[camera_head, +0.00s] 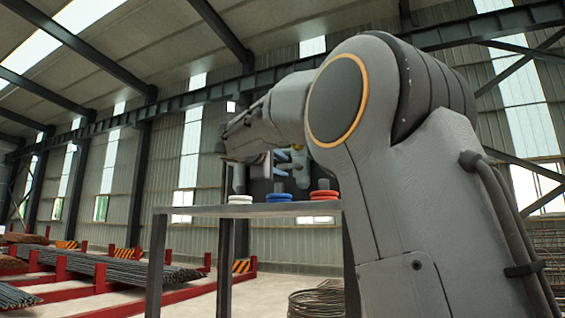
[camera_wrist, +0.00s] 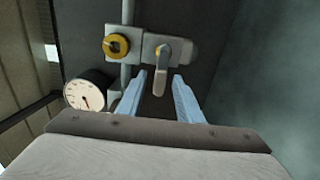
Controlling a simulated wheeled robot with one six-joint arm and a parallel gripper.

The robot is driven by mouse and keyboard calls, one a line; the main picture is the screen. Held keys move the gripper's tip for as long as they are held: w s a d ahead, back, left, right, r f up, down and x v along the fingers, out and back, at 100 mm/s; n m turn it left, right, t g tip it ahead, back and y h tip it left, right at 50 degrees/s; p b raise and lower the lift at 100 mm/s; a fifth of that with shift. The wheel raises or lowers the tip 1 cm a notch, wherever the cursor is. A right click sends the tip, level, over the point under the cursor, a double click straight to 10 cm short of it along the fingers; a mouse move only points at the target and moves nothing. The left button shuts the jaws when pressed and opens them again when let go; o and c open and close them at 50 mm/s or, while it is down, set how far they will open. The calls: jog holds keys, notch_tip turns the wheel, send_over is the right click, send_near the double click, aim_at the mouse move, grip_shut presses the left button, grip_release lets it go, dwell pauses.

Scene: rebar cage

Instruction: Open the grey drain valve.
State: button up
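The grey drain valve (camera_wrist: 178,52) shows in the wrist view on a dark panel, with a grey lever handle (camera_wrist: 160,72) hanging down from its body, tilted slightly. My gripper (camera_wrist: 160,76) is open, with its two pale blue fingers pointing up towards the valve. In the picture the lever's lower end lies between the fingertips, with a gap on both sides. I cannot tell whether it is at the same depth as the fingers. In the head view my arm hides most of the valve area.
A yellow round knob (camera_wrist: 117,46) sits left of the valve on the same fitting, and a white dial gauge (camera_wrist: 88,92) is below it. In the head view, white (camera_head: 240,199), blue (camera_head: 278,197) and red (camera_head: 324,194) rings lie on a grey table (camera_head: 200,210). Rebar racks stand at left.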

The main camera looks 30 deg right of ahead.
jog(key=shift+w+d, duration=0.1)
jog(key=shift+d, duration=0.1)
grip_shut()
jog(key=shift+f, duration=0.1)
jog(key=shift+s+d+f+n, duration=0.1)
jog(key=shift+f+n, duration=0.25)
jog(key=shift+n, duration=0.9)
jog(key=shift+s+d+f+n, duration=0.15)
jog(key=shift+f+n, duration=0.25)
jog(key=shift+n, duration=0.8)
jog(key=shift+s+a+f+n, duration=0.1)
jog(key=shift+f+n, duration=0.25)
jog(key=shift+n, duration=0.9)
jog(key=shift+d, duration=0.1)
